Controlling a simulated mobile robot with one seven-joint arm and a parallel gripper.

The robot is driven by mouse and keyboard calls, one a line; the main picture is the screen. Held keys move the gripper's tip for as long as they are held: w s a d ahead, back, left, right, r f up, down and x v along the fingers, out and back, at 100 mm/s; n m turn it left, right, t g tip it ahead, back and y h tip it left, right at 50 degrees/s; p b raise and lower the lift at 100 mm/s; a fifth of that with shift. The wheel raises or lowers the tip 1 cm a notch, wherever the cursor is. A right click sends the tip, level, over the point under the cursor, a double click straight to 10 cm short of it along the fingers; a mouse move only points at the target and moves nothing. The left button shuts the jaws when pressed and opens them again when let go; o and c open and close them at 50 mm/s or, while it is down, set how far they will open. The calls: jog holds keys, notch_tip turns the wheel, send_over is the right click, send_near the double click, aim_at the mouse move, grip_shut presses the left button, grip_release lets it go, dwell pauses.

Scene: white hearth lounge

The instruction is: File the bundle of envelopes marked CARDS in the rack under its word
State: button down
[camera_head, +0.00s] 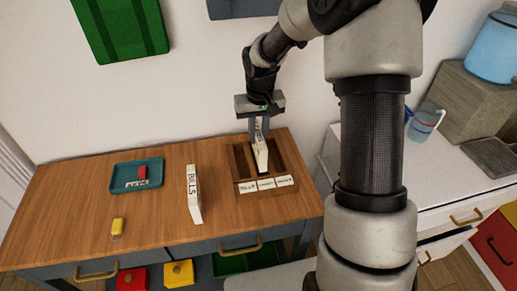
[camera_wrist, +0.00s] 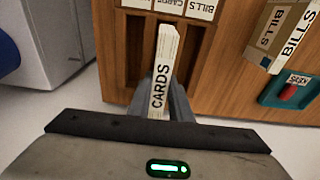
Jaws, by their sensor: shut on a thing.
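My gripper (camera_head: 260,132) is shut on the white bundle of envelopes marked CARDS (camera_head: 261,155), which stands roughly upright. In the wrist view the bundle (camera_wrist: 160,72) shows its black word between the fingers (camera_wrist: 163,100). The brown wooden rack (camera_head: 234,168) stands at the right of the desk, with several slots and a row of white labels along its front. The bundle's lower end is at the middle slot, behind the middle label (camera_head: 266,184), which reads CARDS in the wrist view (camera_wrist: 160,4). I cannot tell how deep it sits.
A bundle marked BILLS (camera_head: 194,194) stands upright on the desk (camera_head: 155,226), left of the rack. A teal tray (camera_head: 120,184) with a red item and a yellow-topped item (camera_head: 117,228) lie further left. A white counter (camera_head: 440,185) is at the right.

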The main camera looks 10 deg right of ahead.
jog(key=shift+f, duration=2.1)
jog(key=shift+f+b, duration=0.1)
jog(key=shift+b, duration=0.2)
jog(key=c, duration=1.6)
grip_release()
